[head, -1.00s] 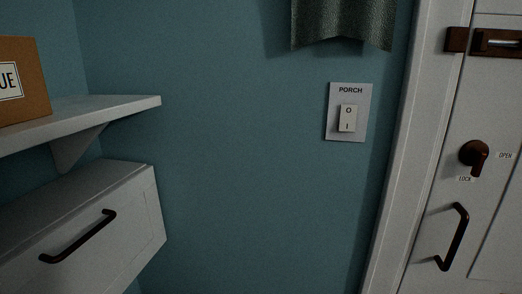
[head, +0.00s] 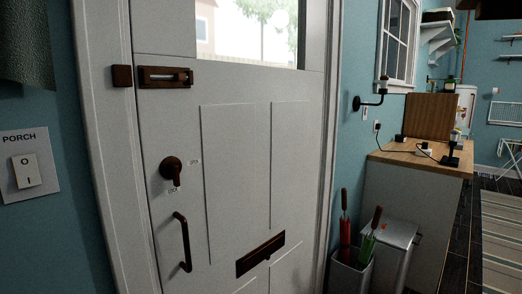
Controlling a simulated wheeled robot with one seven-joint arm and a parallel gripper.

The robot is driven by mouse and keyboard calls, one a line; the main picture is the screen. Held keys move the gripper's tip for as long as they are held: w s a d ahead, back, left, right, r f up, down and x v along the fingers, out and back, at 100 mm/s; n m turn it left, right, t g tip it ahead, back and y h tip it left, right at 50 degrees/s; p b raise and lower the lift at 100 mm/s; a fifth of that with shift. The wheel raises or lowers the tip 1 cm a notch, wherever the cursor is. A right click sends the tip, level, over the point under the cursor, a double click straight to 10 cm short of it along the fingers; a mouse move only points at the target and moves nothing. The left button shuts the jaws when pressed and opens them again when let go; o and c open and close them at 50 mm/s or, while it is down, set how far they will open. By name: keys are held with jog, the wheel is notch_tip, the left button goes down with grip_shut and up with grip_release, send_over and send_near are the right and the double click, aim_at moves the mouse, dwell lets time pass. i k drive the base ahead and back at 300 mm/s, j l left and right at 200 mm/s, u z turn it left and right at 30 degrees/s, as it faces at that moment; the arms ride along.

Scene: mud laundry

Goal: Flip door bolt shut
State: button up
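The door bolt (head: 166,77) is a dark brown plate with a pale metal bar, mounted near the upper left of the white door (head: 236,150). Its brown keeper (head: 122,76) is on the frame just to the left. A gap shows between the bolt plate and the keeper, with no bar visible across it. Below is a brown turn knob (head: 172,170) with its lever pointing down, toward the LOCK label; an OPEN label is at its right. My gripper is not in view.
A dark pull handle (head: 183,242) and a mail slot (head: 261,254) are lower on the door. The porch switch (head: 26,171) is on the wall at left. An umbrella stand (head: 351,272), a bin (head: 396,245) and a wooden counter (head: 420,160) stand at right.

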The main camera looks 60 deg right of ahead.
aim_at(178, 77)
jog(key=l+z, duration=1.05)
jog(key=j, duration=0.1)
